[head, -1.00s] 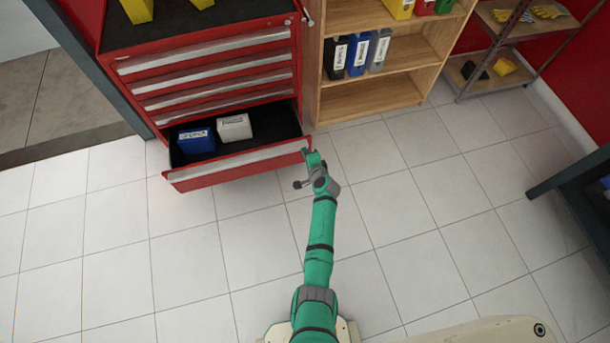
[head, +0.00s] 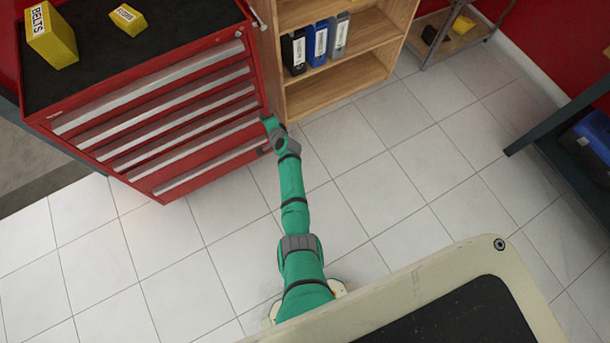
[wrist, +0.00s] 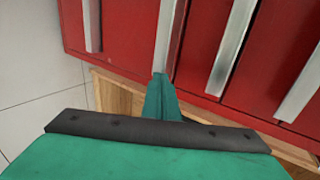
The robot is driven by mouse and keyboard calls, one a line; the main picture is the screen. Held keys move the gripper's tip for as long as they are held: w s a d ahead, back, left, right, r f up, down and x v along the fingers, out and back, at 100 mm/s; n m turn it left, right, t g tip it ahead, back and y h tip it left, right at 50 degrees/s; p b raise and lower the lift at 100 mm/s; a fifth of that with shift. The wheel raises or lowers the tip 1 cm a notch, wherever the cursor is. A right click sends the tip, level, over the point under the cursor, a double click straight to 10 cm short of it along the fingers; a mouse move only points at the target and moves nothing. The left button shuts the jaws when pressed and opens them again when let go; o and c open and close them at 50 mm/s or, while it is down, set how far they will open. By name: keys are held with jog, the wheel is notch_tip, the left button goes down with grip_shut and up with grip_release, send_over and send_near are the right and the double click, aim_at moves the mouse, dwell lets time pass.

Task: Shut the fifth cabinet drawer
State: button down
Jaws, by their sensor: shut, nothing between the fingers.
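The red cabinet (head: 56,117) stands at the left in the head view, with a stack of drawers that have long silver handles. My gripper (head: 268,121) is at the right end of the lower drawer fronts, shut and empty. In the wrist view its fingertips (wrist: 160,78) are by the end of a silver handle (wrist: 166,45) on the red front (wrist: 128,30). I cannot tell whether they touch.
Yellow boxes (head: 52,38) lie on the cabinet's black top. A wooden shelf (head: 335,90) with binders stands close to the right of the cabinet. A dark table (head: 560,120) is at the right edge. The tiled floor in front of the cabinet is clear.

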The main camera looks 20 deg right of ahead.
jog(key=shift+w+a, duration=0.2)
jog(key=shift+w, duration=0.4)
jog(key=shift+w+a+r, duration=0.1)
jog(key=shift+a+r, duration=0.05)
